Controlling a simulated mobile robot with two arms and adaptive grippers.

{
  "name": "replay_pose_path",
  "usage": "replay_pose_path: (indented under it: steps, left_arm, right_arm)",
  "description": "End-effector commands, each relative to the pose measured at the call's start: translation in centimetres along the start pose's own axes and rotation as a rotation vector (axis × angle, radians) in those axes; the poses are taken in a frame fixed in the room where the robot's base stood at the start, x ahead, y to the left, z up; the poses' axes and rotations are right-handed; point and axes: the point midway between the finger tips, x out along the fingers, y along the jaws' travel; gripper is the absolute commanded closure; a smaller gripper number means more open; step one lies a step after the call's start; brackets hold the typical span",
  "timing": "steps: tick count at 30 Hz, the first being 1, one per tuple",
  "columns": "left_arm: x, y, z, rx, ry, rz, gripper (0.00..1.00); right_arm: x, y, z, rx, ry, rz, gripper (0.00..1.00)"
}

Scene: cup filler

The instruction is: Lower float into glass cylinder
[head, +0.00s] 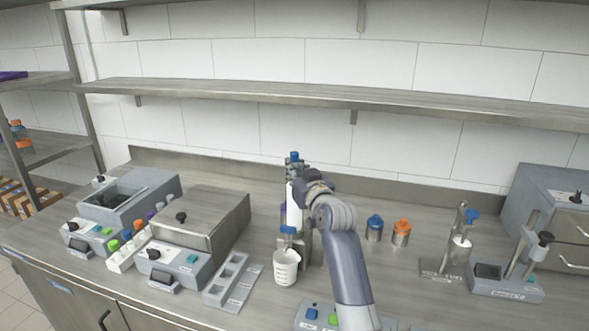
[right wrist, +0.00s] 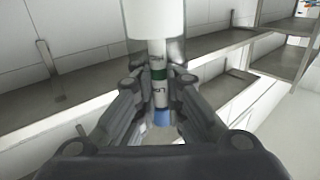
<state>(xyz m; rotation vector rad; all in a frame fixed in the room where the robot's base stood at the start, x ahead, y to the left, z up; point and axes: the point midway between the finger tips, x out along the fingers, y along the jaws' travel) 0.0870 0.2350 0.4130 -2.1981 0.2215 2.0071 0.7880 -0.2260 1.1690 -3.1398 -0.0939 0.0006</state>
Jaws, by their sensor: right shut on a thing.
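The float has a thick white body (head: 293,194) and a thinner marked stem with a green band (right wrist: 159,74) and a blue tip (right wrist: 162,117). My right gripper (head: 295,168) is shut on this stem, with the blue tip showing above it in the head view. The float hangs upright with its white body below the gripper. In the right wrist view a clear grey wall, seemingly the glass cylinder (right wrist: 176,46), shows beside the white body. How deep the body sits in it I cannot tell. My left gripper is not in view.
A white cup (head: 286,268) stands below a blue part (head: 288,230) in front of the float. Blue-capped (head: 374,228) and orange-capped (head: 401,232) bottles stand to the right. A grey tray (head: 235,280) lies at left. A shelf (head: 300,91) runs behind, above the bench.

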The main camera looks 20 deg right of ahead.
Motion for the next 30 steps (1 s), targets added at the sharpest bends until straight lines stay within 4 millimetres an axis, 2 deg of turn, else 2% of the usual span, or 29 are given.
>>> replay_pose_path:
  steps: [5, 6, 8, 20, 26, 30]
  left_arm:
    - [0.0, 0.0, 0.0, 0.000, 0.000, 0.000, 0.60]
    - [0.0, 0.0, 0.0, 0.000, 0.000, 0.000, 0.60]
    - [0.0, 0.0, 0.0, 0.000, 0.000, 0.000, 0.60]
    - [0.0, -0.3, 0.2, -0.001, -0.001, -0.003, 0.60]
    - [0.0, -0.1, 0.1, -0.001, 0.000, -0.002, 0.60]
    - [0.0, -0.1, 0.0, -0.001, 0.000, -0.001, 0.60]
  right_arm:
    - [0.0, 0.0, 0.0, 0.000, -0.001, 0.000, 1.00]
    - [0.0, 0.0, 0.0, 0.000, -0.001, 0.000, 0.81]
    - [0.0, 0.0, 0.0, 0.000, -0.001, 0.000, 0.67]
    - [-0.2, 0.0, 0.1, -0.001, -0.002, 0.000, 0.67]
    - [-1.9, 0.0, 0.2, -0.002, -0.002, 0.001, 0.67]
    - [-4.1, 0.1, 0.2, -0.002, -0.003, 0.001, 0.67]
